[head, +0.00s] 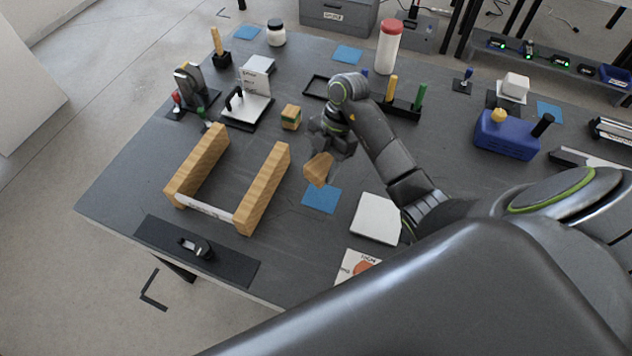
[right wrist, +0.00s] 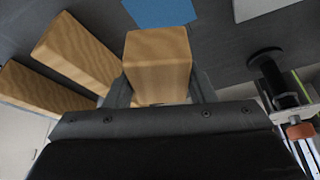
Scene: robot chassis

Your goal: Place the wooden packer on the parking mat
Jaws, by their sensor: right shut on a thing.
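The wooden packer (head: 318,169) is a light brown wooden block, held tilted between the fingers of my right gripper (head: 325,156). In the right wrist view the packer (right wrist: 158,62) fills the space between the two fingers (right wrist: 160,92). A blue square mat (head: 321,199) lies flat on the table just below the packer in the head view, and shows at the top of the right wrist view (right wrist: 160,12). Several similar blue mats lie elsewhere, so I cannot tell by label which is the parking mat. The packer appears above the table. My left gripper is not in view.
Two long wooden rails (head: 263,187) joined by a pale crosspiece stand left of the packer. A small wooden block with a green band (head: 291,117) sits behind it. A white square plate (head: 376,218) lies to the right. A blue toolbox-like object (head: 507,135) stands farther right.

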